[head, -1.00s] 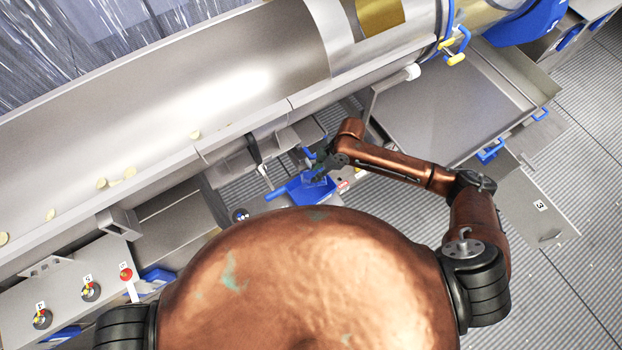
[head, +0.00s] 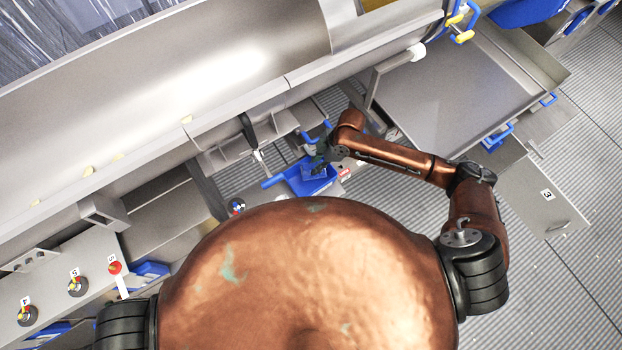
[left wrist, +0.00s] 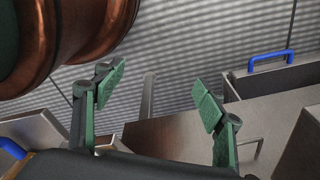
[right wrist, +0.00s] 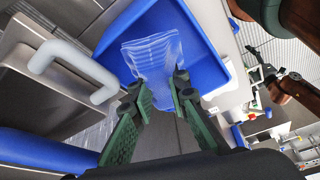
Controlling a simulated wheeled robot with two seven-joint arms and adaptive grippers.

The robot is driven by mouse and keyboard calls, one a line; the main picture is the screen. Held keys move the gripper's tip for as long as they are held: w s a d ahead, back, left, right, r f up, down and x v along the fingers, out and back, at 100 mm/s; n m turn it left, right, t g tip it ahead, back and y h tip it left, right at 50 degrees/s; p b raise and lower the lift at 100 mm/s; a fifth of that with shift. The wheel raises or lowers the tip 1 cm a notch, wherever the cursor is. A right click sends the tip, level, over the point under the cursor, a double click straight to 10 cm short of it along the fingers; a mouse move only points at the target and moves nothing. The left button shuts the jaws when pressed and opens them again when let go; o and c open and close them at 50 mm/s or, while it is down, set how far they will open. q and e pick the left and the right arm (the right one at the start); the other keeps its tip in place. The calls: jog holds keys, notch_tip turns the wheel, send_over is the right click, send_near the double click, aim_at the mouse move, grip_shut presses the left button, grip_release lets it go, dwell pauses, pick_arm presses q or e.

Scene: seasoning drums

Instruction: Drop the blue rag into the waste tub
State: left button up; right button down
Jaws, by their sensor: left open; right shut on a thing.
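A blue tub (right wrist: 205,72), which looks like the waste tub, lies behind the rag in that view. In the head view the tub (head: 325,183) sits just in front of my body, with my right gripper (head: 318,157) over its far side. The height of the rag above the tub is hard to tell. My left gripper (left wrist: 160,98) is open and empty in the left wrist view.
A long steel trough (head: 190,90) runs across the head view. A white bent handle (right wrist: 75,65) is left of the tub in the right wrist view.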

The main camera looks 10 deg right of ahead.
jog(key=c, duration=1.8)
grip_release()
pick_arm(q)
jog(key=shift+s, duration=0.85)
pick_arm(e)
jog(key=shift+o, duration=0.2)
jog(key=shift+r, duration=0.15)
pick_arm(q)
jog(key=shift+w, duration=0.15)
pick_arm(e)
jog(key=v, duration=1.1)
jog(key=shift+d+r, duration=0.15)
jog(key=shift+r, duration=0.25)
